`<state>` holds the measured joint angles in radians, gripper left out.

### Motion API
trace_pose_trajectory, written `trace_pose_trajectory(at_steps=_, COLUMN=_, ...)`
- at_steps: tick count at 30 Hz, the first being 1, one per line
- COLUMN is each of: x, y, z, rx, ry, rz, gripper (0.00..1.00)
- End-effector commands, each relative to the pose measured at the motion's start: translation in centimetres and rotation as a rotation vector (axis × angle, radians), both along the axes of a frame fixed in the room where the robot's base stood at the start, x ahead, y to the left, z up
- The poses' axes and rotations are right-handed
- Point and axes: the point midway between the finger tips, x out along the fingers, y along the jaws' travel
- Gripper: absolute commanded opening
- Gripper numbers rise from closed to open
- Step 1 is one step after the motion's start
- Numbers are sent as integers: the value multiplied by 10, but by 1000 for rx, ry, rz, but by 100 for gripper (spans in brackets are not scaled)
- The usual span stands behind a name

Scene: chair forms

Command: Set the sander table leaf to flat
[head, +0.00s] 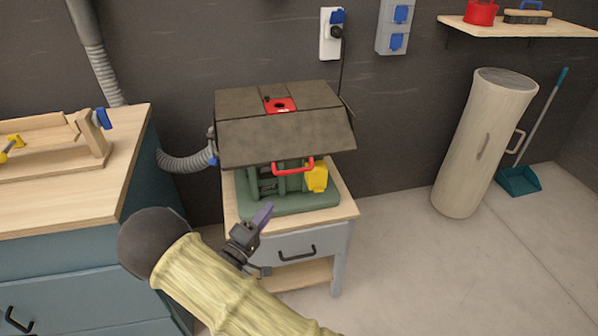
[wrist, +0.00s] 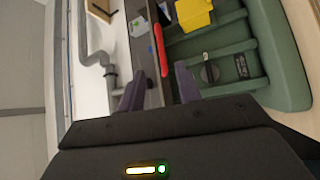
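The sander's table leaf (head: 285,138) is a grey-brown panel sloping down at the front of the machine, not level with the top. A red bar handle (head: 293,166) runs along its lower edge; it also shows in the wrist view (wrist: 160,50). The green sander body (head: 290,200) stands beneath. My gripper (head: 263,214) is in front of the sander, below and left of the handle. In the wrist view, the purple fingers of my gripper (wrist: 158,78) are apart, with the leaf's edge and handle showing ahead between them. I see no contact with the handle.
The sander stands on a small grey cabinet (head: 340,235) with a wooden top. A workbench (head: 130,160) is at left, and a grey hose (head: 185,161) runs to the sander. A yellow part (head: 316,178) is right of the handle.

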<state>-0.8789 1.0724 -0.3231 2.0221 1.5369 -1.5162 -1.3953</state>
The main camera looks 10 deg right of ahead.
Motion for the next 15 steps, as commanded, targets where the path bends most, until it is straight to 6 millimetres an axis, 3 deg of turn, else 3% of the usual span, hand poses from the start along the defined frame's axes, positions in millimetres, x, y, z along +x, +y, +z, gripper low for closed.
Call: trace_pose_trajectory(at_steps=15, x=58, y=-63, z=20, rx=2, ry=-3, rz=-2, gripper=34)
